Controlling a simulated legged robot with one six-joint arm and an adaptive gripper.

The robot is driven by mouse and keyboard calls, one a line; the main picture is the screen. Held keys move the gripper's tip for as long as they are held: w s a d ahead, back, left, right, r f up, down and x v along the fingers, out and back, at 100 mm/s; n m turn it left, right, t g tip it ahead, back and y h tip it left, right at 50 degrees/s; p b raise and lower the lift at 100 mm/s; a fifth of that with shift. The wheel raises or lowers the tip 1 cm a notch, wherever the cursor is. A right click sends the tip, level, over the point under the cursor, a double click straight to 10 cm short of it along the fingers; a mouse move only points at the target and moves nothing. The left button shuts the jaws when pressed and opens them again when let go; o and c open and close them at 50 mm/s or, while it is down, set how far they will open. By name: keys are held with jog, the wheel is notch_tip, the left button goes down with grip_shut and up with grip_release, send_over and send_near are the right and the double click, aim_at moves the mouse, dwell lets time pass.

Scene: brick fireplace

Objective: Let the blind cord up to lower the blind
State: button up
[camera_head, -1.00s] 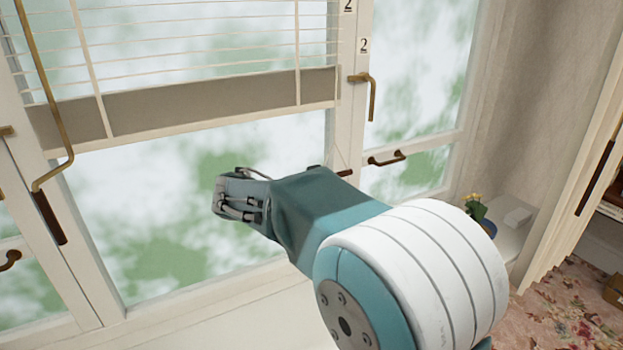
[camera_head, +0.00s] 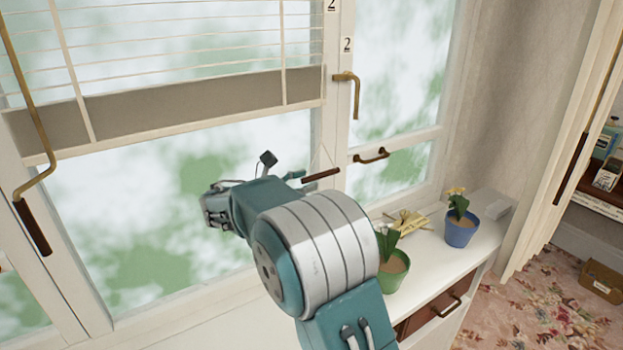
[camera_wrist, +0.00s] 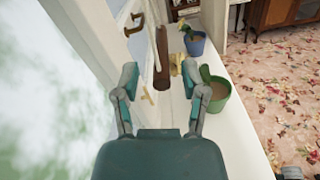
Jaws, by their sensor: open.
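The blind (camera_head: 180,105) is partly raised, its brown bottom band and pale rail across the upper window. Its cord shows as thin lines leading to a brown, stick-like handle (camera_head: 322,175), which lies near level in front of the window frame. The handle also shows in the wrist view (camera_wrist: 161,60), its near end centred between the fingers. My gripper (camera_head: 297,175) is mostly hidden behind my arm, with a teal finger just left of the handle. In the wrist view my gripper (camera_wrist: 162,88) is open, with visible gaps on both sides of the handle.
A white sill (camera_head: 425,235) holds a green pot (camera_head: 392,275), a blue pot (camera_head: 461,230) and a yellowish object (camera_head: 408,222). Brass window latches (camera_head: 345,90) and a dark handle (camera_head: 370,155) stick out nearby. A brass crank (camera_head: 40,150) hangs at left.

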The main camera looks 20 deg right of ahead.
jog(key=shift+w+d, duration=0.2)
jog(key=shift+d, duration=1)
jog(key=shift+a, duration=0.1)
grip_shut()
jog(key=shift+r, duration=0.15)
notch_tip(320, 180, up, 22)
jog(key=shift+r, duration=0.1)
grip_release()
jog(key=shift+w+a, duration=0.1)
jog(key=shift+a, duration=0.1)
